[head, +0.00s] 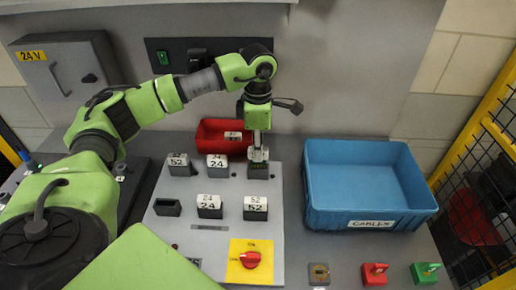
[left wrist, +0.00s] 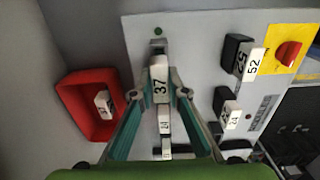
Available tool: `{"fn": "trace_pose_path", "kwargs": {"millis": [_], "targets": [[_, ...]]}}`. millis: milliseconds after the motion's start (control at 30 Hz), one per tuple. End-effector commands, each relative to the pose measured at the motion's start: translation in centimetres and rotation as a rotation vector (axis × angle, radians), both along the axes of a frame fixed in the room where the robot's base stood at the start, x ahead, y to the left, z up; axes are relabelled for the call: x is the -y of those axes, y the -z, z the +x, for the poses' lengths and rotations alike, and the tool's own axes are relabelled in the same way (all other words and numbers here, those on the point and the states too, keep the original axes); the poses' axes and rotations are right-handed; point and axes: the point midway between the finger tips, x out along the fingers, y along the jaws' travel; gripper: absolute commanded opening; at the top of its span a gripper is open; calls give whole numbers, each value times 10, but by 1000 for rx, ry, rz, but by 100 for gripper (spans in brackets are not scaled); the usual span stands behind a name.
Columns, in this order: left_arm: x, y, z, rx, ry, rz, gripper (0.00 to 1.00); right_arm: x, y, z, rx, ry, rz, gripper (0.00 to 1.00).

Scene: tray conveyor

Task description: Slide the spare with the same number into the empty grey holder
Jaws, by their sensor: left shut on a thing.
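My left gripper (head: 258,154) is shut on a white block marked 37 (left wrist: 160,88), at the dark top-right holder (head: 259,171) of the grey panel. I cannot tell whether the block sits in that holder or just above it. The empty grey holder (head: 167,208) is at the lower left of the panel. A small white block (head: 233,136) lies in the red bin (head: 207,143); it also shows in the left wrist view (left wrist: 103,103), its number too small to read surely. My right gripper is out of view.
Blocks marked 52 (head: 178,160) and 24 (head: 217,161) stand left of my gripper, with 24 (head: 209,204) and 52 (head: 255,205) below. A yellow plate with a red knob (head: 250,260) is in front. A blue cables crate (head: 329,216) stands at right.

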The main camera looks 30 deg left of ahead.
Motion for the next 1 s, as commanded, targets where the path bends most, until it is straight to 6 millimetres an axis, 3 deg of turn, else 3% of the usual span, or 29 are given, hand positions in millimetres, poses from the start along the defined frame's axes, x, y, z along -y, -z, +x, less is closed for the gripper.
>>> {"fn": "trace_pose_path", "kwargs": {"millis": [1000], "targets": [[0,26,0,0,0,0,0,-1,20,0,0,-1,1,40]]}}
